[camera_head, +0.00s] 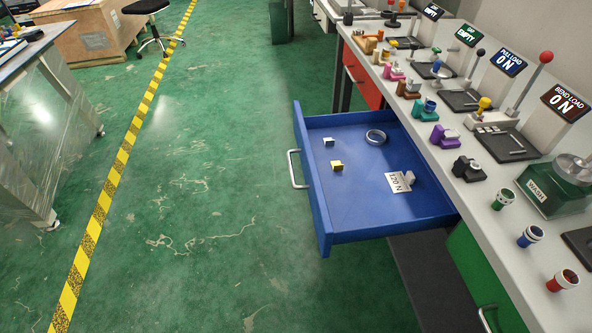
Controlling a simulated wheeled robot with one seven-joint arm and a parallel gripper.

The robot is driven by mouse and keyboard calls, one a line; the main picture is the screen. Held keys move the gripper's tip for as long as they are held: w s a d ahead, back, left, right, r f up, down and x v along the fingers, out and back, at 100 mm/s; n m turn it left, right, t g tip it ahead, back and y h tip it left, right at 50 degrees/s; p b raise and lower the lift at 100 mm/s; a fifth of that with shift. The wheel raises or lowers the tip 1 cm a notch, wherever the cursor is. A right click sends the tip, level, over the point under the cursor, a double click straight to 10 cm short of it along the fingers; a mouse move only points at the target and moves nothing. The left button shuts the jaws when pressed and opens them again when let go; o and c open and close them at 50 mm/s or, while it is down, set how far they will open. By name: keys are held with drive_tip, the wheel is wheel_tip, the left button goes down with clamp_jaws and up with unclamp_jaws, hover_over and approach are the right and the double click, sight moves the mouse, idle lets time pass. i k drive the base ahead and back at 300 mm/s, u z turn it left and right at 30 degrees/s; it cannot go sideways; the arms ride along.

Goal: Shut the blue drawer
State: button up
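The blue drawer (363,219) stands pulled well out from under the grey workbench, into the aisle on the left. Its front panel faces left and carries a pale bar handle (293,169). Inside lie a metal ring (375,136), a small white block (329,141), a yellow block (337,166) and a white card (398,182) reading 120 N with a small grey block on it. My gripper is not in view.
The workbench (503,227) runs along the right with several small parts, levers and signs. A red drawer (362,78) and a green drawer (468,262) sit under it. The green floor (200,200) left of the blue drawer is clear up to the yellow-black tape (122,156).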

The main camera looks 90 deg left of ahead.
sight(356, 202)
drive_tip(key=u, duration=0.05)
drive_tip(key=k, duration=0.2)
drive_tip(key=u, duration=0.75)
drive_tip(key=i, duration=0.35)
drive_tip(key=u, duration=1.8)
